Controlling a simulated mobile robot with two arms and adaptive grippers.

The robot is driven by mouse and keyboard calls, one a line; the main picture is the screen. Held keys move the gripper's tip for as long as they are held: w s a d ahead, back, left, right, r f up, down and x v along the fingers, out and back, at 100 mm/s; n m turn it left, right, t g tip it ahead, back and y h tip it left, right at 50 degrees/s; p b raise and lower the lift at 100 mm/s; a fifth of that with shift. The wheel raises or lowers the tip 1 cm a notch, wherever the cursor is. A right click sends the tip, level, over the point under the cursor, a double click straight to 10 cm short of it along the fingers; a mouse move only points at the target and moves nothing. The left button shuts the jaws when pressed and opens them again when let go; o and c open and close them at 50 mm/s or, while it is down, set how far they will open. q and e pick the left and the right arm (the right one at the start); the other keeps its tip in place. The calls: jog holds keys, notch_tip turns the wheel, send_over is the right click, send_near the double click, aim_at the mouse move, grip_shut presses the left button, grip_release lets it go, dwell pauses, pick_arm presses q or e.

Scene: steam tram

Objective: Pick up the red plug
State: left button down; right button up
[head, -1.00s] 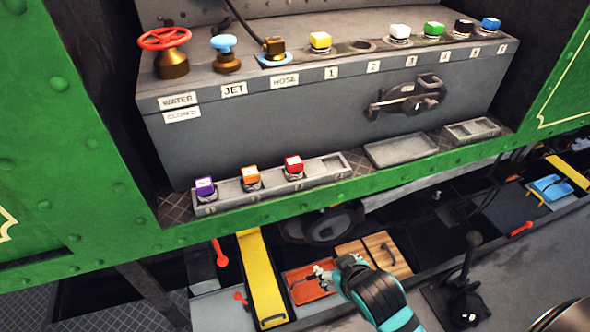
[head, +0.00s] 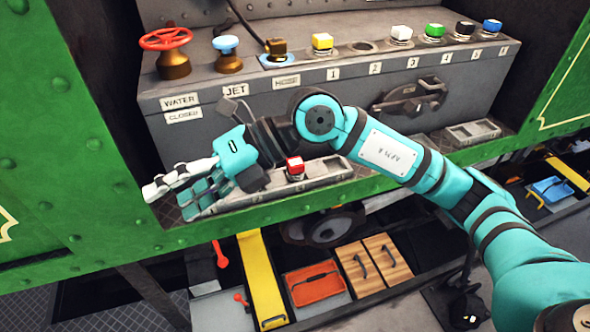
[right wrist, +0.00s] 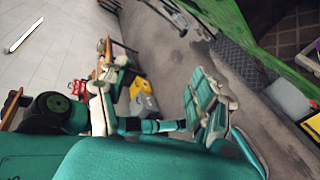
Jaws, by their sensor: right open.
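The red plug (head: 294,167) stands upright in a grey holder strip (head: 333,171) on the green ledge, in the head view. My right gripper (head: 168,204) is left of it, over the left end of the strip, with its fingers pointing left and down. It is open and apart from the red plug. The hand and wrist hide the purple and orange plugs. The right wrist view shows the spread fingers (right wrist: 155,88) with nothing between them; the red plug cannot be made out there. My left gripper is not in view.
A grey box (head: 210,100) behind carries a red valve wheel (head: 166,40), a blue knob (head: 226,43) and several coloured plugs in a row. Below the ledge are a yellow bar (head: 262,280) and an orange tray (head: 315,295).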

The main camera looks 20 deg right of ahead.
jog(key=w+d+f+t+h, duration=0.2)
jog(key=w+d+f+h, duration=0.15)
jog(key=d, duration=0.25)
jog(key=m+t+h, duration=0.3)
jog(key=m+h, duration=0.1)
jog(key=h, duration=0.6)
send_near(296, 161)
jog(key=p+x, duration=0.2)
jog(key=x, duration=0.2)
jog(key=shift+f+p, duration=0.1)
jog(key=shift+p, duration=0.25)
jog(key=shift+w+a+f, duration=0.1)
jog(key=shift+w+f, duration=0.05)
jog(key=shift+f, duration=0.1)
jog(key=shift+w+f+p, duration=0.2)
jog(key=shift+f+p, duration=0.25)
jog(key=shift+f, duration=0.15)
jog(key=p+x, duration=0.1)
jog(key=x, duration=0.2)
jog(key=shift+f, duration=0.3)
jog(key=shift+w+f, duration=0.15)
jog(key=shift+f, duration=0.15)
jog(key=shift+r, duration=0.15)
grip_shut()
